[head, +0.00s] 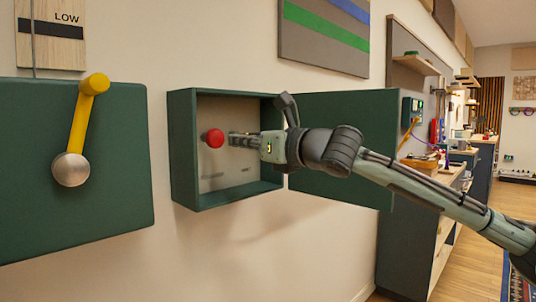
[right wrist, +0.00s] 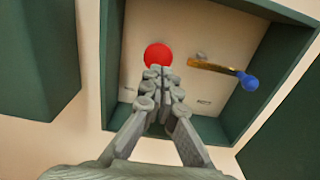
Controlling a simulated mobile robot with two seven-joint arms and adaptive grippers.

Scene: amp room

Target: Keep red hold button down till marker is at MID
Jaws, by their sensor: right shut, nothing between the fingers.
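The red hold button (head: 214,138) sits inside an open green wall box (head: 181,150). It also shows in the right wrist view (right wrist: 157,55) at the top, just beyond my fingertips. My right gripper (head: 232,139) is shut and empty, reaching into the box from the right. Its fingertips (right wrist: 160,72) are close to the button's side; whether they touch it I cannot tell. A wooden board (head: 52,50) marked LOW, with a dark band across it, hangs at the upper left. No MID mark is in view. My left gripper is not in view.
A yellow crank (head: 83,115) with a round metal hub stands on a green panel (head: 120,190) left of the box. A blue-tipped lever (right wrist: 248,81) is inside the box. The box door (head: 350,120) stands open at right, behind my arm.

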